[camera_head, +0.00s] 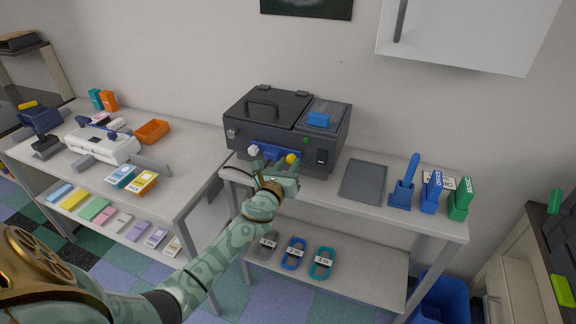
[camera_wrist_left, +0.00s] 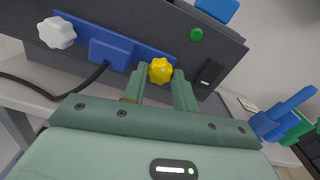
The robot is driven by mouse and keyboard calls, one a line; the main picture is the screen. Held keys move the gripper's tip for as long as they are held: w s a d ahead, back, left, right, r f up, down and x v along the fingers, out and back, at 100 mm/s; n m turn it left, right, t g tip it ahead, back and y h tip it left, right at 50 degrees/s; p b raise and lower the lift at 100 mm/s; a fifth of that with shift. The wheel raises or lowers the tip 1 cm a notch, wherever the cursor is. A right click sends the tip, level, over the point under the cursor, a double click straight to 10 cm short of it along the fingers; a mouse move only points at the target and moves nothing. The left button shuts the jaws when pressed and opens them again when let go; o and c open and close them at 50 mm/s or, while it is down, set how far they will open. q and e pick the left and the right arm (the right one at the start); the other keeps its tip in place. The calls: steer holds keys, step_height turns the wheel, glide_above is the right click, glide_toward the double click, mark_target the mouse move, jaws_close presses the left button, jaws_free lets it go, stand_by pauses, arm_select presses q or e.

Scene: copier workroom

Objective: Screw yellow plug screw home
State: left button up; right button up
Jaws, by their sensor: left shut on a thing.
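The yellow plug screw (camera_wrist_left: 160,71) is a lobed knob at the right end of a blue strip (camera_wrist_left: 115,47) on the front of a dark machine (camera_head: 273,116). It also shows in the head view (camera_head: 291,158). My left gripper (camera_wrist_left: 160,76) is shut on the yellow plug screw, with one finger on each side. In the head view my left gripper (camera_head: 284,166) reaches up to the machine front. A white lobed knob (camera_wrist_left: 57,32) sits at the strip's left end. How deep the yellow screw sits is hidden. My right gripper is not in view.
A green button (camera_wrist_left: 196,34) and a dark switch (camera_wrist_left: 210,73) lie right of the screw. A black cable (camera_wrist_left: 75,90) hangs from the blue block. A grey tray (camera_head: 364,181) and blue and green holders (camera_head: 431,192) stand right on the table.

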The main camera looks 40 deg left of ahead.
arm_select(q)
steer(key=shift+s+d+f, duration=0.1)
steer(key=shift+f, duration=0.25)
steer(key=o, duration=0.7)
steer(key=shift+r, duration=0.2)
steer(key=shift+s, duration=0.1)
steer(key=p+v, duration=0.1)
steer(key=v, duration=1.5)
steer(key=shift+d, duration=0.1)
